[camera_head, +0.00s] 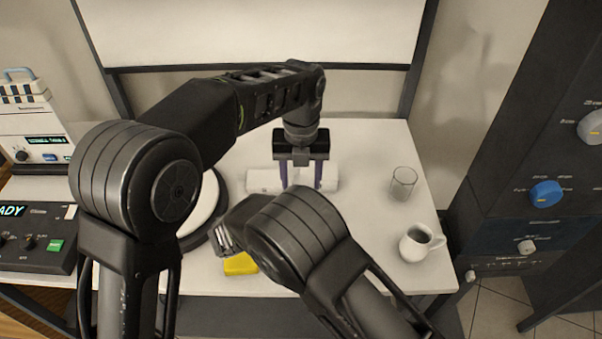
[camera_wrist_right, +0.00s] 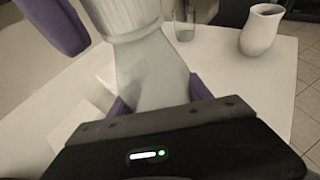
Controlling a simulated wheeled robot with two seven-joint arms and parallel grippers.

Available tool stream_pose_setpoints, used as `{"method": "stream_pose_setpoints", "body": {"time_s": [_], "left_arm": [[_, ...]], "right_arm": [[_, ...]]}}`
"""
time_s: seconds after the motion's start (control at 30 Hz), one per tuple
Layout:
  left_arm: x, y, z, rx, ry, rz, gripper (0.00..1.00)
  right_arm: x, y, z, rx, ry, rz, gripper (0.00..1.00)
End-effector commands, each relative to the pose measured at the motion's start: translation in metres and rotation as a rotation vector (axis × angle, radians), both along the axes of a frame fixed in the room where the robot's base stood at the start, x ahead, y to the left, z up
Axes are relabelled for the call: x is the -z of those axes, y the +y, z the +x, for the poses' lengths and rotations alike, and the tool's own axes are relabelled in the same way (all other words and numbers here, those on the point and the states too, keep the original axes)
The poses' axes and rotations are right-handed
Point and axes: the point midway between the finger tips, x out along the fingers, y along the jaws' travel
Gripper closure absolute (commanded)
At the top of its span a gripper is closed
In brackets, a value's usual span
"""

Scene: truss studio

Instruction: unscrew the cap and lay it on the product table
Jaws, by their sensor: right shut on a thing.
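My right gripper (camera_wrist_right: 160,100) is shut on a pale bottle (camera_wrist_right: 150,70) in the right wrist view. A white ribbed cap (camera_wrist_right: 127,18) is at the bottle's far end. My left gripper (camera_head: 302,187) points down over the white table (camera_head: 368,150), its purple fingers apart. One left finger (camera_wrist_right: 60,25) shows beside the cap in the right wrist view; I cannot tell whether it touches. In the head view, my right elbow and forearm hide the right gripper and the bottle.
A dark-rimmed white disc (camera_head: 203,205) is at left. A white object (camera_head: 265,180) lies behind the left fingers. A yellow block (camera_head: 240,265) is near the front edge.

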Motion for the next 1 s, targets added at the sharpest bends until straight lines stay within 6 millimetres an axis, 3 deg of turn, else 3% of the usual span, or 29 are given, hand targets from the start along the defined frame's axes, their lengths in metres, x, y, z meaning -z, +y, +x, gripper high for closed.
{"method": "stream_pose_setpoints", "body": {"time_s": [0.17, 0.7, 1.0], "left_arm": [[-0.0002, 0.0, -0.0001, 0.0, 0.0, 0.0, 0.55], [-0.0003, 0.0001, -0.0001, 0.0, 0.001, 0.0, 0.99], [-0.0003, 0.0001, -0.0001, -0.016, 0.001, 0.0, 1.0]], "right_arm": [[-0.0001, 0.0001, 0.0, 0.0, 0.0, 0.0, 1.0], [-0.0001, 0.0001, 0.0, 0.0, 0.0, 0.0, 1.0], [-0.0001, 0.0001, 0.0, 0.0, 0.0, 0.0, 1.0]]}}
